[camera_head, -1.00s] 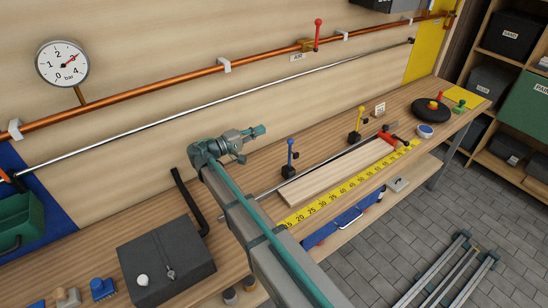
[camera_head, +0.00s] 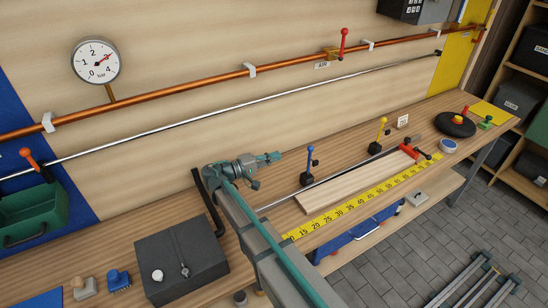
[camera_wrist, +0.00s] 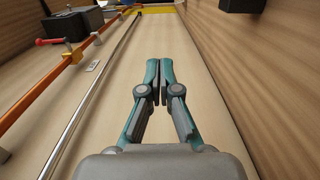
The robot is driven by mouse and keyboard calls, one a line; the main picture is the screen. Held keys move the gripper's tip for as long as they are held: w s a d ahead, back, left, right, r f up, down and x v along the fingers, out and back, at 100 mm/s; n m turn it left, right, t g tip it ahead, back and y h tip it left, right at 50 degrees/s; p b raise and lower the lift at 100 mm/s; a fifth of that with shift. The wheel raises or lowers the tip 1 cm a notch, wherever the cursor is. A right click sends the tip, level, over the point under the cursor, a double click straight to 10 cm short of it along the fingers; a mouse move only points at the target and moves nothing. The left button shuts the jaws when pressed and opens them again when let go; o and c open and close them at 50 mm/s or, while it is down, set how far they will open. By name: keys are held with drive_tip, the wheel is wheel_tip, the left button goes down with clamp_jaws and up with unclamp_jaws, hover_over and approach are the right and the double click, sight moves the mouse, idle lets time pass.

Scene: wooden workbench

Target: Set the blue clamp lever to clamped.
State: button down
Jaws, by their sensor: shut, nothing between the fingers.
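The blue lever does not show in the wrist view.
A yellow lever (camera_head: 381,130) stands further right on its own black base. A copper pipe (camera_head: 200,89) with a red-handled valve (camera_head: 343,42) and a steel rod (camera_head: 200,109) run along the wall. A dark box (camera_head: 180,262) sits at the front left. A yellow ruler (camera_head: 350,205) lies before the board.

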drive_tip(key=d+p, duration=0.3)
drive_tip(key=d, duration=0.6)
drive_tip(key=shift+s+p, duration=0.2)
drive_tip(key=shift+p, duration=0.2)
